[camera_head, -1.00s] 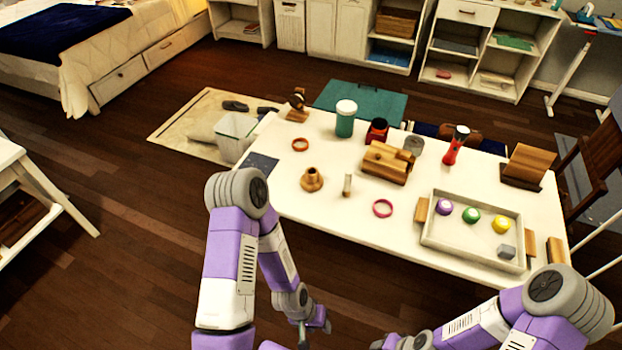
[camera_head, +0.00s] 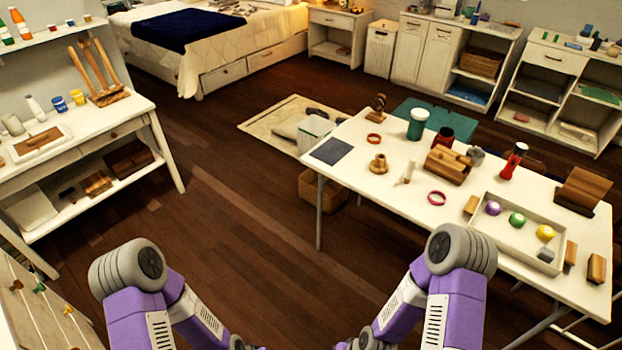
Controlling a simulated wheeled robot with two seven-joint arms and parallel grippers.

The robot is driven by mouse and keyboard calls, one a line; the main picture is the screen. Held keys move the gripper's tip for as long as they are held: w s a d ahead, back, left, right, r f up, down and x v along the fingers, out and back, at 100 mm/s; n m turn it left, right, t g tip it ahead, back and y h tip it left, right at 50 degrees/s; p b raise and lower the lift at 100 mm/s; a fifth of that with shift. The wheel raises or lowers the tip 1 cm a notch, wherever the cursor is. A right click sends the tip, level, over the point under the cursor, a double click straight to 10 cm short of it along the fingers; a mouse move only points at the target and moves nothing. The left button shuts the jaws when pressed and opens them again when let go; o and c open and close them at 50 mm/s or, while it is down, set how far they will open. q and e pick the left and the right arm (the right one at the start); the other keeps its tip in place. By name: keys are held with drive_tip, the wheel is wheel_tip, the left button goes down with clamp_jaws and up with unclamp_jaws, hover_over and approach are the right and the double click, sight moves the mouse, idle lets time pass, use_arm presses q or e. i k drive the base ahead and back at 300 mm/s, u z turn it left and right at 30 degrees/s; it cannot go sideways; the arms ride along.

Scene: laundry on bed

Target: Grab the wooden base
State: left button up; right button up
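Several wooden pieces are in view, and I cannot tell for certain which is the wooden base. A wooden stand (camera_head: 108,97) with upright sticks is on the left desk, near its back right corner. On the white table (camera_head: 400,204) are a small round flared wooden piece (camera_head: 378,163), a wooden block with a cylinder (camera_head: 447,165), and a slanted wooden holder (camera_head: 582,191) at the far right. Both my arms reach down past the bottom edge of the picture. My grippers are out of the frame, far from all these pieces.
The left desk (camera_head: 97,122) also holds cups, a bottle and a board. A tray (camera_head: 474,221) with coloured round items is on the white table. A cardboard box (camera_head: 322,190) is under that table's left end. Open wooden floor (camera_head: 222,195) lies between the desk and table.

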sight(379, 166)
drive_tip(key=u, duration=1.8)
drive_tip(key=i, duration=0.15)
drive_tip(key=z, duration=1.7)
drive_tip(key=i, duration=1.35)
drive_tip(key=z, duration=0.85)
